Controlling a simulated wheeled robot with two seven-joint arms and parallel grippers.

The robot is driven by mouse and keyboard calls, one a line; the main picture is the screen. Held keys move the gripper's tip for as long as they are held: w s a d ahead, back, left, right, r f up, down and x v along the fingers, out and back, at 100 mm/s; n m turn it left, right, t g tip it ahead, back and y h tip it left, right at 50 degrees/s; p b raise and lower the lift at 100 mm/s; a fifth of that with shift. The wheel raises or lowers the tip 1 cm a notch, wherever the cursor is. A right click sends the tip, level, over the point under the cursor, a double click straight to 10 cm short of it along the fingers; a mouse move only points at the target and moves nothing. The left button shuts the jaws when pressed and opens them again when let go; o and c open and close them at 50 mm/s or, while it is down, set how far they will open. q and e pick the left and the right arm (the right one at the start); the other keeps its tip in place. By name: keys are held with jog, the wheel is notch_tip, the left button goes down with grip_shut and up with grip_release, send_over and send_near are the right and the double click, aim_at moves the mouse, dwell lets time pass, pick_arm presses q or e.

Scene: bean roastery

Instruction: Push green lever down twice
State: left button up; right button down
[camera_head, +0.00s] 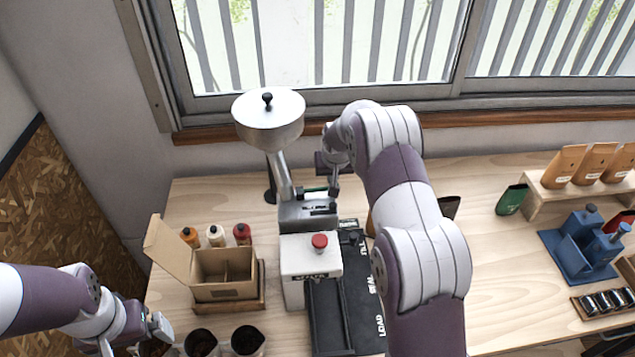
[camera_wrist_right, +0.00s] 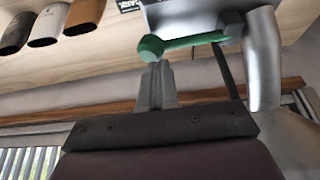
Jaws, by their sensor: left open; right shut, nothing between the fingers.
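The green lever (camera_head: 314,189) sticks out sideways from the metal dispenser (camera_head: 306,214), below its round hopper (camera_head: 268,120). In the right wrist view the green lever (camera_wrist_right: 190,42) has a rounded end knob and lies just beyond my fingertips. My right gripper (camera_head: 334,188) is shut and empty at the lever's outer end; its closed fingers (camera_wrist_right: 155,68) point at the knob. I cannot tell whether they touch it. My left gripper (camera_head: 160,330) is open at the lower left, far from the lever.
A white box with a red button (camera_head: 320,241) stands before the dispenser, beside a black labelled track (camera_head: 344,300). An open carton (camera_head: 224,270), small bottles (camera_head: 215,235) and dark cups (camera_head: 246,340) are on the left. Pouches (camera_head: 565,165) and a blue device (camera_head: 582,245) are on the right.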

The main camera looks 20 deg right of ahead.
notch_tip(320, 180, up, 6)
jog(key=p, duration=0.3)
jog(key=shift+f, duration=0.1)
dwell(1.5)
